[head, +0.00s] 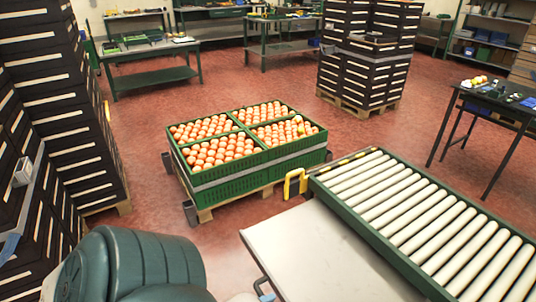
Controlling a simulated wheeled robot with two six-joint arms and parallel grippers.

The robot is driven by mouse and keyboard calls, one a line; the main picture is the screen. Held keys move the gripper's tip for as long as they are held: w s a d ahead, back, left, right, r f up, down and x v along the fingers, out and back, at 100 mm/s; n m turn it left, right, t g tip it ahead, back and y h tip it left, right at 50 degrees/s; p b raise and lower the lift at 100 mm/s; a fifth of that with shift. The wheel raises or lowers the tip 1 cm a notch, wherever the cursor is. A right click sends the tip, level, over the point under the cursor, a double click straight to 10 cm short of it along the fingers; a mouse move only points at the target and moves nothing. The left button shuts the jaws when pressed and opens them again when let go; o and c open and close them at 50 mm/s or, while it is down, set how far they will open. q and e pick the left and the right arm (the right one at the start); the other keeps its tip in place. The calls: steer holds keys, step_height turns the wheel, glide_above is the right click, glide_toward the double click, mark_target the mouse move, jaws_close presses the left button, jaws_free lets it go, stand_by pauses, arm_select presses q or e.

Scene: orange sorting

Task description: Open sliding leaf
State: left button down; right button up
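I cannot pick out a leaf that is clearly a sliding one. A flat pale grey panel (318,258) lies at the bottom centre, along the left side of a green-framed roller conveyor (420,222). Whether this panel is the leaf, I cannot tell. Neither of my grippers shows in the head view.
Green crates of oranges (232,182) stand on a pallet on the red floor, beyond the panel. Dark crate stacks (62,110) line the left, and another stack (365,65) stands behind. A dark table (500,100) is at right. Open floor (270,75) lies behind the oranges.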

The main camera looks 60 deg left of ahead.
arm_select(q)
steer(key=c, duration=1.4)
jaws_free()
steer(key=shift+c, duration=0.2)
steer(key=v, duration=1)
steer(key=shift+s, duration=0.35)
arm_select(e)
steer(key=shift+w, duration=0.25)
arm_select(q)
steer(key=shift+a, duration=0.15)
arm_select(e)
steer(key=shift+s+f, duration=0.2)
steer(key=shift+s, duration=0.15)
